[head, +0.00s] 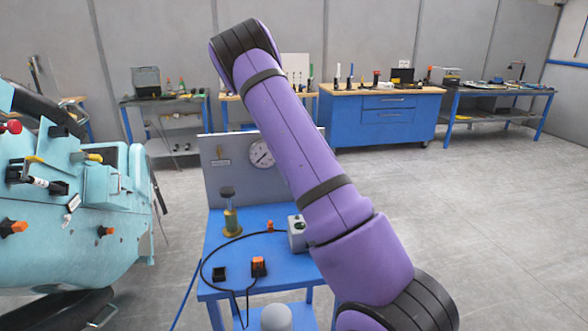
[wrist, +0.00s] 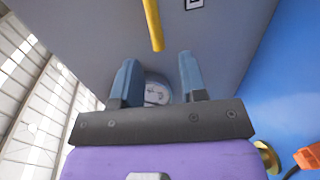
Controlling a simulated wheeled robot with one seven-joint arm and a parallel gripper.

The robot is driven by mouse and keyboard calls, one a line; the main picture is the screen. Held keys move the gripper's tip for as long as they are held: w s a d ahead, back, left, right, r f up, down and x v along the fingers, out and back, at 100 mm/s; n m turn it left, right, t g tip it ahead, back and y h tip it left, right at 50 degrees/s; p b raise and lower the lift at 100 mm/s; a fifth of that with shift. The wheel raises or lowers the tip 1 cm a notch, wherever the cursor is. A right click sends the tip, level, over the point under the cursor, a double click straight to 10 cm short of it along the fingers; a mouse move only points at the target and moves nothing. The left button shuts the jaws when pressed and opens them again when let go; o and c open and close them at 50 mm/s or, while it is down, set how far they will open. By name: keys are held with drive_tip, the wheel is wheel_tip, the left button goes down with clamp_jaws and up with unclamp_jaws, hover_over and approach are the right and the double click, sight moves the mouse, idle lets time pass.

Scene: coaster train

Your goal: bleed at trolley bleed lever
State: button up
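A yellow lever (wrist: 153,25) shows at the top of the wrist view, in front of a grey panel. In the head view a small brass-coloured lever (head: 219,153) sits on the upright grey panel of the blue trolley (head: 222,285), above a small label. My gripper (wrist: 157,60) is open, its two blue-grey fingers apart with nothing between them. The yellow lever's end lies just beyond the fingertips, roughly in line with the gap, and does not visibly touch either finger. In the head view my purple arm hides the gripper.
A round gauge (head: 262,153) is on the panel, partly beside my arm. The trolley top holds a brass cylinder (head: 231,222), a black hose, a grey box (head: 297,239) and orange-topped parts (head: 259,266). A turquoise machine (head: 105,205) stands left. Floor at right is clear.

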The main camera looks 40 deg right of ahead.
drive_tip(key=v, duration=0.6)
drive_tip(key=shift+s, duration=0.15)
idle(0.3)
drive_tip(key=s+a+r+m+g+y, duration=0.2)
drive_tip(key=s+a+r+m+y, duration=0.15)
drive_tip(key=a+r, duration=0.5)
drive_tip(key=s+a+r+m+g+y, duration=0.25)
drive_tip(key=a+r+m, duration=0.25)
drive_tip(key=a+r, duration=0.3)
drive_tip(key=s+a+r+m+g+y, duration=0.1)
drive_tip(key=s+a, duration=0.3)
drive_tip(key=s, duration=0.4)
drive_tip(key=s+a+r+m+g, duration=0.1)
drive_tip(key=s+a+r, duration=0.3)
drive_tip(key=s, duration=0.3)
drive_tip(key=s+a+r+m+g+y, duration=0.1)
drive_tip(key=s+a+r, duration=0.2)
drive_tip(key=s+a, duration=0.3)
drive_tip(key=s, duration=0.2)
drive_tip(key=shift+s+y, duration=0.3)
drive_tip(key=shift+a+g, duration=0.15)
drive_tip(key=shift+g, duration=0.1)
